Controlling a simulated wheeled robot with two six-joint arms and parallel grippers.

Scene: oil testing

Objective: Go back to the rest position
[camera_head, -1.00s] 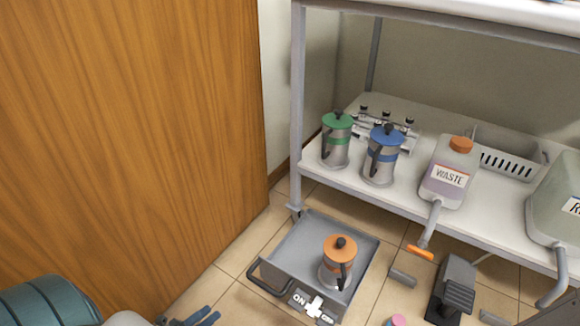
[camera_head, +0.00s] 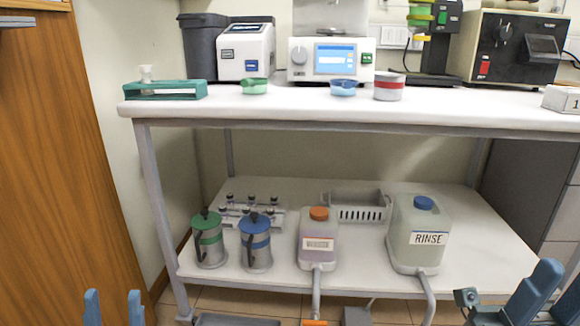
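My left gripper (camera_head: 114,308) is at the bottom left edge of the head view. Its two blue fingers point up, stand apart and have nothing between them. My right gripper (camera_head: 553,296) is at the bottom right corner, partly cut off by the frame. Its blue fingers tilt up to the right with a gap between them, and I see nothing held. Both grippers appear in front of the workbench (camera_head: 350,122), and neither visibly touches anything.
The lower shelf (camera_head: 470,255) holds a green-lidded can (camera_head: 209,244), a blue-lidded can (camera_head: 256,248), a waste container (camera_head: 318,235) and a rinse container (camera_head: 416,240). Instruments and small cups stand on the bench top. A wooden door (camera_head: 40,170) is at the left.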

